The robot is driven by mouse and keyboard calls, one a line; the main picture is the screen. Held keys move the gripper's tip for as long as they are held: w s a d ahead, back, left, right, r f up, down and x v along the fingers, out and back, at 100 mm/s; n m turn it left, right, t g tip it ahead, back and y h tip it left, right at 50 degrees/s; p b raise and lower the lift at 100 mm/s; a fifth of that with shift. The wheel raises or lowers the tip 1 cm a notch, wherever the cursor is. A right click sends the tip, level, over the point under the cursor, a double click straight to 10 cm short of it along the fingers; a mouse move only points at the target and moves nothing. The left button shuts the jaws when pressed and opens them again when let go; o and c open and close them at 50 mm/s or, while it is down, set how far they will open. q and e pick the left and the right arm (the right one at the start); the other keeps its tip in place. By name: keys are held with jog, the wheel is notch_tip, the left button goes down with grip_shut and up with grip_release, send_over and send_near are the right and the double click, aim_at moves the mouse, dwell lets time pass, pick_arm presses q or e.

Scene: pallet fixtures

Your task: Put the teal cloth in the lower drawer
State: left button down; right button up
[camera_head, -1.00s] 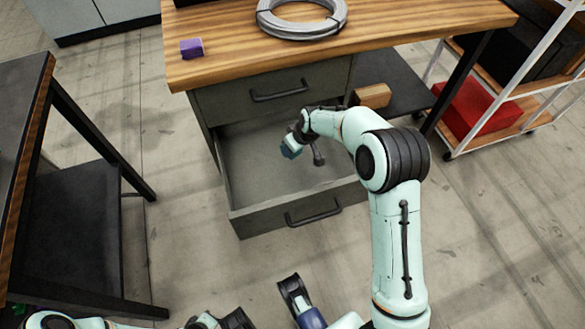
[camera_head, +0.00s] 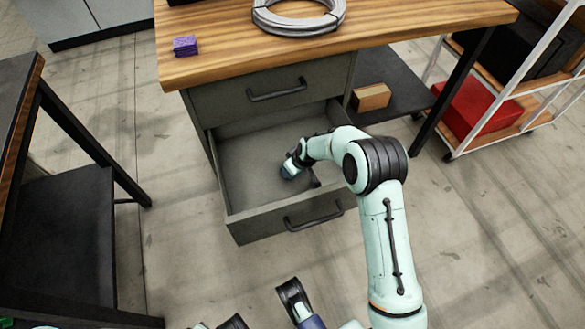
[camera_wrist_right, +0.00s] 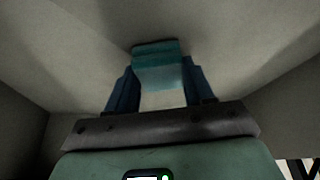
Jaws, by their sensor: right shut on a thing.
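The lower drawer (camera_head: 245,180) is pulled open under the wooden-topped bench and looks empty apart from my gripper. My right gripper (camera_head: 287,172) reaches down inside the drawer, near its floor, in the right half. In the right wrist view the teal cloth (camera_wrist_right: 158,54) is a small folded piece pinched between the two dark blue fingers. The grey drawer floor and walls surround it there. I cannot tell whether the cloth touches the floor. In the head view the cloth is hard to tell from the fingertips.
The upper drawer (camera_head: 278,90) is shut. A purple block (camera_head: 185,46) and a cable coil (camera_head: 298,17) lie on the bench top (camera_head: 400,25). A wooden block (camera_head: 370,97) sits on the shelf right of the drawers. A dark table (camera_head: 60,200) stands at left.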

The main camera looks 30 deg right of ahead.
jog(key=shift+f, duration=0.1)
jog(key=o, duration=1)
pick_arm(q)
jog(key=shift+s+f, duration=0.15)
jog(key=shift+s, duration=0.05)
pick_arm(e)
jog(key=p+v, duration=0.1)
jog(key=v, duration=0.3)
jog(key=shift+r, duration=0.3)
pick_arm(q)
jog(key=shift+h, duration=0.3)
jog(key=shift+s+d+r+p, duration=0.15)
jog(key=shift+d+r+p, duration=0.25)
jog(key=shift+r, duration=0.4)
jog(key=shift+s+d+r+p, duration=0.2)
jog(key=shift+d+r+p, duration=0.15)
jog(key=shift+r, duration=0.4)
jog(key=shift+s+d+r+p, duration=0.15)
jog(key=shift+d+r+p, duration=0.25)
jog(key=shift+r, duration=0.4)
pick_arm(e)
jog(key=v, duration=0.7)
jog(key=shift+s+r, duration=0.25)
